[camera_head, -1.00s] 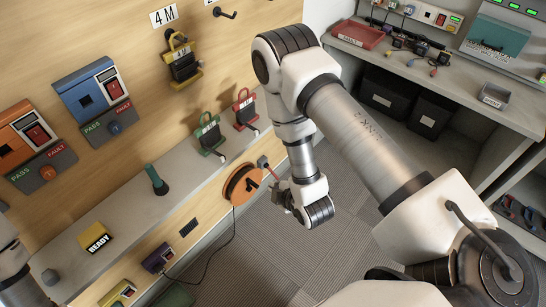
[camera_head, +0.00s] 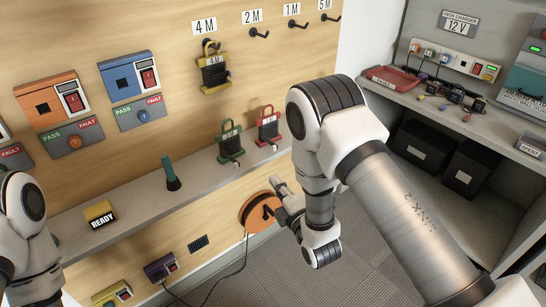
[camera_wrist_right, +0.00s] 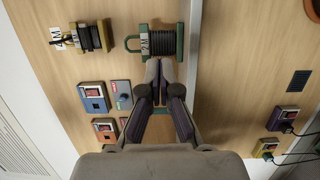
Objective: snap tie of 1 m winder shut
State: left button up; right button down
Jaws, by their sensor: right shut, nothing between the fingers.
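A green winder (camera_head: 230,146) with black cord stands on the ledge. A red winder (camera_head: 268,126) with black cord stands to its right. In the right wrist view the green winder (camera_wrist_right: 166,40) lies just beyond my right fingertips. I cannot make out the state of its tie. My right gripper (camera_head: 279,185) is below the ledge in the head view, shut and empty; its fingers (camera_wrist_right: 161,76) meet in the right wrist view. My left arm shows at the left edge, its gripper out of frame.
A yellow winder (camera_head: 214,73) hangs under the 4 M sign; the other hooks are empty. A green-topped peg (camera_head: 171,173) and the READY block (camera_head: 100,215) stand on the ledge (camera_head: 140,190). An orange reel (camera_head: 258,212) is on the panel below.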

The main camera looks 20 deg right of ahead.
jog(key=w, duration=0.3)
jog(key=w+d+p, duration=0.1)
jog(key=w, duration=0.3)
jog(key=w+d, duration=0.1)
jog(key=w, duration=0.3)
jog(key=shift+w+d+f+p, duration=0.1)
jog(key=shift+w+p, duration=0.15)
jog(key=shift+p, duration=0.1)
